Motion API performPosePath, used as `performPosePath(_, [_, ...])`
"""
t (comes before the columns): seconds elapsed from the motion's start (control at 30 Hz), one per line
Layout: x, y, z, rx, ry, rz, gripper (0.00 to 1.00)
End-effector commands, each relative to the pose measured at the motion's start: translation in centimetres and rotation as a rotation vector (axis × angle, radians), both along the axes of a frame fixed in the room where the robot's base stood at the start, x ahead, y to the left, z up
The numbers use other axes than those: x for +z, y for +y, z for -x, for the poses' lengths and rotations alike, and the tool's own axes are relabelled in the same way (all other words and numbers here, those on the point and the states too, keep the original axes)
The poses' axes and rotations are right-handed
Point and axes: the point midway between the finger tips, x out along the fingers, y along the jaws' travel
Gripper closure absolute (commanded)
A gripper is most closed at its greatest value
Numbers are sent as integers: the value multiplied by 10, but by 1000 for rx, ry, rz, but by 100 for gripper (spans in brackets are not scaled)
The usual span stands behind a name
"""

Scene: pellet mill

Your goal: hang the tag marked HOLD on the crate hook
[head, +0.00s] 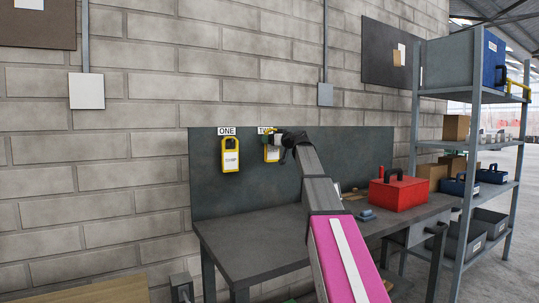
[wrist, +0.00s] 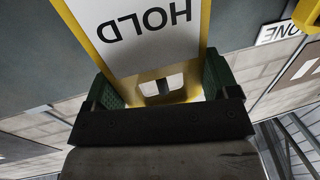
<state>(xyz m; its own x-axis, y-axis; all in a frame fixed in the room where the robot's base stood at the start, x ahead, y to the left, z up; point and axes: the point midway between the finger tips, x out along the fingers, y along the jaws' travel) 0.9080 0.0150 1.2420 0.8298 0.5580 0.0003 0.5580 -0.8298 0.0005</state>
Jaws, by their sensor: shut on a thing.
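My gripper (head: 279,138) is at the backboard, by the label TWO, in the head view. It is shut on the yellow-edged tag marked HOLD (wrist: 150,40). In the wrist view the green fingers of my gripper (wrist: 162,86) press both sides of the tag's slotted end, and the word reads upside down. The same tag (head: 271,153) shows partly behind my gripper in the head view; I cannot tell whether it still touches its peg. Another yellow tag (head: 230,155) hangs under the label ONE. A blue crate (head: 494,60) is on the top shelf; its hook is not clear.
The grey bench (head: 255,250) stands below the board, with a red toolbox (head: 399,193) at its right. A grey shelf rack (head: 416,120) with boxes and bins stands further right.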

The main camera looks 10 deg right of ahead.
Motion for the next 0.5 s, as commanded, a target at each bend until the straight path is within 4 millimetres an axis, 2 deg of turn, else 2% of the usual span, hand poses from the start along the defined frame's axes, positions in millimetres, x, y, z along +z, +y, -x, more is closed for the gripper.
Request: performPosePath(0.5, [-1,-13,34,1,0,0,51])
